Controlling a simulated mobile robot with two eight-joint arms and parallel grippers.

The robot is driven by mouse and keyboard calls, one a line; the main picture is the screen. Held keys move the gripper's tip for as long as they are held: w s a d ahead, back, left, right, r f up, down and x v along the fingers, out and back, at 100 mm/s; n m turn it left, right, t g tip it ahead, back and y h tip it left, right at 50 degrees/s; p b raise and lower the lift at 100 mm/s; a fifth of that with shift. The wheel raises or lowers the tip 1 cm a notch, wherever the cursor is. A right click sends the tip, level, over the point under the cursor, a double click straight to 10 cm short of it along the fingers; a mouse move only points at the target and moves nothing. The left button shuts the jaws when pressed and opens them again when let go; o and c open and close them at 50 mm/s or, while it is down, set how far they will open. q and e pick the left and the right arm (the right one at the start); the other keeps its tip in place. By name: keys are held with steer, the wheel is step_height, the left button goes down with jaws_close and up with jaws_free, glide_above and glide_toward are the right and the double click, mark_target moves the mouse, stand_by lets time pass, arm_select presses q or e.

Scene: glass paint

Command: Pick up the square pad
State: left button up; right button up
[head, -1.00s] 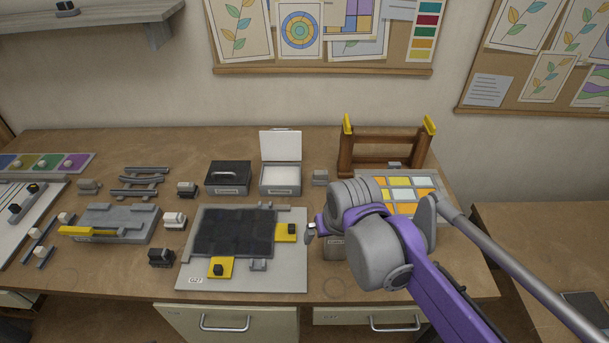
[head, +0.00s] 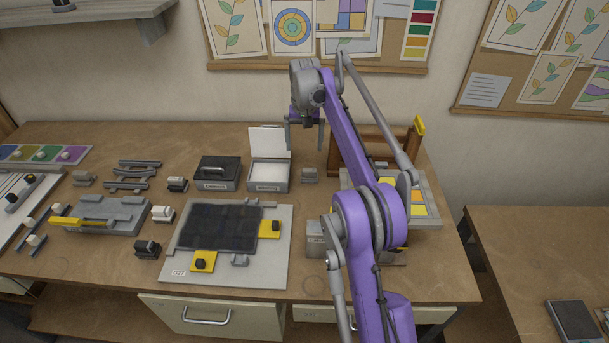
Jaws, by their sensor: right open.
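A white, square-looking pad (head: 269,174) lies inside the open grey box (head: 268,188) at the back middle of the table. The box's white lid (head: 269,141) stands up behind it. My right gripper (head: 305,148) is open and empty, with its fingers pointing down. In the picture it is just right of the raised lid and above the small grey block (head: 310,175). It appears apart from the box and the pad. My left gripper is not in view.
A closed grey box with a black lid (head: 218,169) stands left of the open box. A wooden rack (head: 335,155) with yellow tips is at right, partly behind my arm. A board with a dark grid (head: 280,250) lies in front. Several small blocks stand around.

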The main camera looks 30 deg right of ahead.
step_height(320, 180, down, 2)
steer(key=w+d+f, duration=0.1)
steer(key=w+d, duration=0.1)
steer(key=b, duration=0.1)
glide_above(309, 168)
steer(key=shift+m+g, duration=0.3)
steer(key=f, duration=0.4)
steer(key=shift+s+a+f, duration=0.1)
steer(key=shift+a+f, duration=0.2)
steer(key=shift+f, duration=0.1)
steer(key=f, duration=0.3)
steer(key=f+b, duration=0.1)
steer(key=f, duration=0.1)
steer(key=shift+s+d+f, duration=0.1)
steer(key=shift+d+f, duration=0.2)
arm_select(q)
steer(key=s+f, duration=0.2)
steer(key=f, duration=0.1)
arm_select(e)
steer(key=shift+c, duration=0.2)
steer(key=c, duration=1.3)
step_height(309, 168, up, 10)
steer(key=shift+r+p, duration=0.1)
steer(key=shift+p, duration=0.8)
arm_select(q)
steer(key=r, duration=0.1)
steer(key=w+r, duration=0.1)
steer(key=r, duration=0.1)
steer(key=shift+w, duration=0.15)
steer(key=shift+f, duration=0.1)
